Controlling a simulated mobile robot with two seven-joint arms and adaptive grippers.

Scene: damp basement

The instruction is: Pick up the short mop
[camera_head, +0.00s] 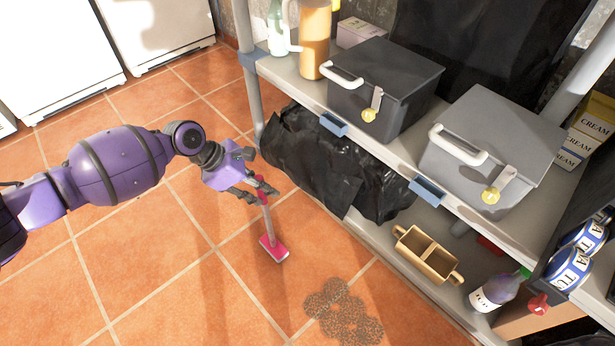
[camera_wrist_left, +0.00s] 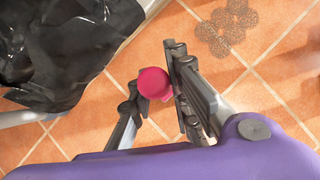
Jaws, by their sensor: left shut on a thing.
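The short mop (camera_head: 267,222) has a pink handle top, a pale shaft and a pink head with a light edge. It stands close to upright, a little tilted, over the orange tiled floor. I cannot tell whether its head touches the tiles. My left gripper (camera_head: 257,191) is shut on the mop's handle near its top. In the left wrist view the round pink handle end (camera_wrist_left: 154,83) sits between the two fingers of the left gripper (camera_wrist_left: 153,100). The mop's lower part is hidden there. My right gripper is not in view.
A metal shelf (camera_head: 300,88) stands to the right, with a black box (camera_head: 385,75) and a grey box (camera_head: 495,140) on it. Black plastic bags (camera_head: 320,160) lie beneath, close to the gripper. A brown patterned mat (camera_head: 343,312) lies on the floor. The tiles at left are clear.

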